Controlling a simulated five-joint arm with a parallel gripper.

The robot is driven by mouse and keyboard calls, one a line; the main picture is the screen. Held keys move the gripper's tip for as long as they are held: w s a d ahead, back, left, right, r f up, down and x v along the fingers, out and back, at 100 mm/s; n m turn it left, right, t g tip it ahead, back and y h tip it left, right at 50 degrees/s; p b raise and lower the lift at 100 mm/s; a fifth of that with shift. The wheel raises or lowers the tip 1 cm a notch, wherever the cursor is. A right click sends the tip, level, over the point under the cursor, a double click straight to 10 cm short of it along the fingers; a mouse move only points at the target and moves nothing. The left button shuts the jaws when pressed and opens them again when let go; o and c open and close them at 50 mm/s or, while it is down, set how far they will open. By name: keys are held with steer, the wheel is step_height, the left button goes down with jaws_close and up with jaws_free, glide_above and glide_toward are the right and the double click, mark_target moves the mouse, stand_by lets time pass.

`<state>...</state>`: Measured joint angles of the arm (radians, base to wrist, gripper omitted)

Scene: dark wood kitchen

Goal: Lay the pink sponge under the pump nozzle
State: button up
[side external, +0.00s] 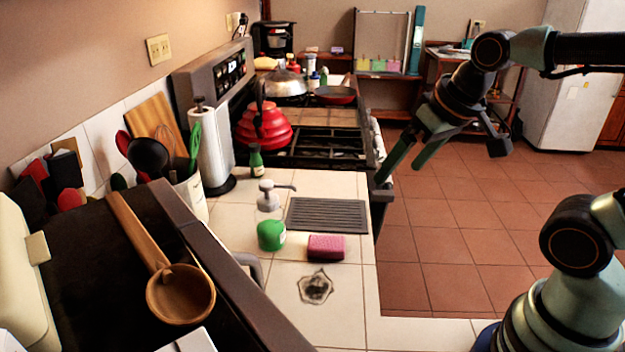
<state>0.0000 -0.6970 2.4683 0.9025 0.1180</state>
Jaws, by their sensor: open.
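The pink sponge (326,247) lies on the tiled counter (345,285), just in front of a dark ribbed mat (327,215). The sponge is apart from the pump. My gripper (440,165) is open and empty, raised over the floor side to the right of the counter, away from sponge and pump.
A green round container (271,235) stands just left of the sponge. A glass ashtray-like dish (315,287) lies in front. A small green bottle (256,160) and paper towel roll (211,150) stand behind. A stove with red stacked cookware (264,128) is farther back.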

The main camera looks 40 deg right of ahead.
steer(key=w+f+m+g, duration=0.35)
steer(key=w+m, duration=0.35)
steer(key=m, duration=0.6)
steer(key=m+g, duration=0.2)
steer(key=m, duration=1.1)
glide_toward(327, 246)
steer(key=s+d+r, duration=0.2)
steer(key=d+r, duration=0.1)
steer(key=d, duration=0.1)
step_height(327, 246, down, 12)
steer(key=shift+r, duration=0.1)
steer(key=c, duration=1.5)
